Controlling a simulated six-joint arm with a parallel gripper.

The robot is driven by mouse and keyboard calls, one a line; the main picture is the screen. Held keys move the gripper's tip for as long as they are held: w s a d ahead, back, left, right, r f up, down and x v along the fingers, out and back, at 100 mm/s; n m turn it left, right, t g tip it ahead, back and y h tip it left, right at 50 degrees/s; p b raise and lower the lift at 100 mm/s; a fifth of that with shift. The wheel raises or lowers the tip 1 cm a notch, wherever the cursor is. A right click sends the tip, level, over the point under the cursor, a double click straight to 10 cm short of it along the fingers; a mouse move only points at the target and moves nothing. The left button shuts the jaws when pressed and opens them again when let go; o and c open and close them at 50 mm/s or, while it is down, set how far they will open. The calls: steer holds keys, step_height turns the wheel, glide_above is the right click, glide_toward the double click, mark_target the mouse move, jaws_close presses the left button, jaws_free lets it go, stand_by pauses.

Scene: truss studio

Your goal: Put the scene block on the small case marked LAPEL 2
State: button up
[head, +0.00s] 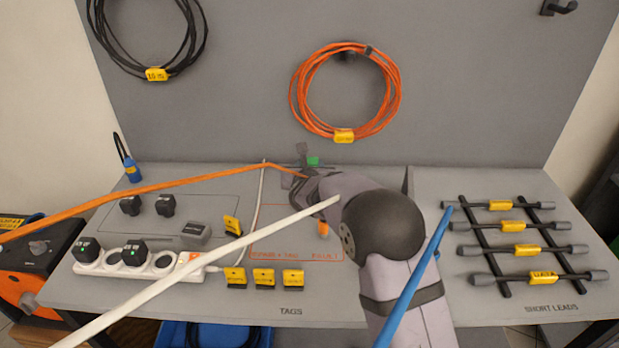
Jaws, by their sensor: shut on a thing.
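My gripper (302,176) is beyond the dark wrist of my arm, over the back middle of the bench, and is mostly hidden. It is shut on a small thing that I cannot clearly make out. A small green piece (313,161) shows just beyond it; I cannot tell whether this is the held thing. I cannot pick out the scene block for certain. No LAPEL 2 mark is legible.
Orange (150,188), white (200,265) and blue (412,285) strands cross the near view. A power strip (100,263) with plugs is at left. Yellow tags (264,277) stand in front. Short leads (500,226) lie on a rack at right. Coiled cables (345,90) hang behind.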

steer(key=shift+f, duration=1.8)
steer(key=shift+f, duration=0.2)
steer(key=o, duration=1.1)
steer(key=shift+r, duration=0.2)
steer(key=b+v, duration=0.2)
steer(key=v, duration=1)
steer(key=shift+b, duration=0.3)
